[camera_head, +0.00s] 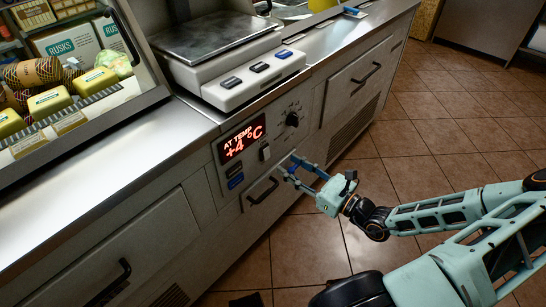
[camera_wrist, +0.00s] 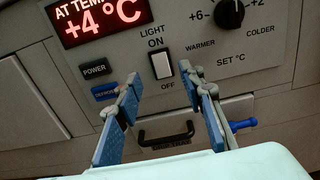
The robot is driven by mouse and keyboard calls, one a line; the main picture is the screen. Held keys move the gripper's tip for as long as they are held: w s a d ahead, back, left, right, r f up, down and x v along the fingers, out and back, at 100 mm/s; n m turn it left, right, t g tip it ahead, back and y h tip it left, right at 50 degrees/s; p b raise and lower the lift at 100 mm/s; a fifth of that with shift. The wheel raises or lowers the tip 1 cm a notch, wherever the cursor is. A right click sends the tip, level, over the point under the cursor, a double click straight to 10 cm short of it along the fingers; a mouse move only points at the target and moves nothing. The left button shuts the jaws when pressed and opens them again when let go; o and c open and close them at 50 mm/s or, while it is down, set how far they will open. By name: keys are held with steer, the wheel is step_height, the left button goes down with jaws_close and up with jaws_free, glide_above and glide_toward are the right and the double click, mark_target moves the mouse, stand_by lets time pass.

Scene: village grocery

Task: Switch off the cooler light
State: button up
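The cooler's light switch (camera_wrist: 161,65) is a white rocker on the grey control panel, with "LIGHT ON" printed above it and "OFF" below. It also shows in the head view (camera_head: 265,152), right of the red "+4 °C" display. My gripper (camera_wrist: 165,88) is open and empty, its two blue-padded fingers spread to the left and right just below the switch in the wrist view. In the head view my gripper (camera_head: 288,168) is in front of the panel, below and right of the switch. I cannot tell whether the fingertips touch the panel.
A POWER button (camera_wrist: 94,69) and a blue DEFROST button (camera_wrist: 105,91) lie left of the switch. A black temperature knob (camera_wrist: 230,14) is up and right. A drip tray handle (camera_wrist: 165,138) is below. A scale (camera_head: 225,55) stands on the counter above.

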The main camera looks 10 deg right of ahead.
mark_target(267, 151)
steer(key=b+x, duration=0.1)
steer(key=x, duration=0.6)
steer(key=shift+w+a, duration=0.15)
steer(key=shift+w, duration=0.05)
steer(key=shift+c, duration=0.4)
